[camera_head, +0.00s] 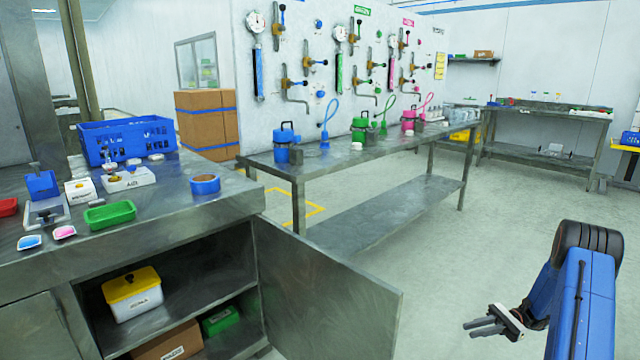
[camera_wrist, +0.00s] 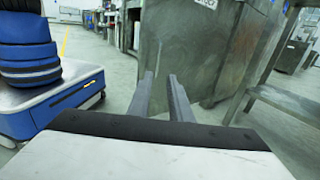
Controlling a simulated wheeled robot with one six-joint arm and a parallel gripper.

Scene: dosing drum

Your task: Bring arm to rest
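My gripper (camera_head: 486,326) is at the lower right of the head view, at the end of my blue arm. It is over open floor, to the right of the open cabinet door (camera_head: 335,300), and touches nothing. In the wrist view my gripper (camera_wrist: 160,82) shows two grey fingers set apart, with nothing between them. The fingers point toward a grey metal panel (camera_wrist: 215,50).
A long table (camera_head: 400,150) stands behind. The floor (camera_head: 430,260) around my arm is clear.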

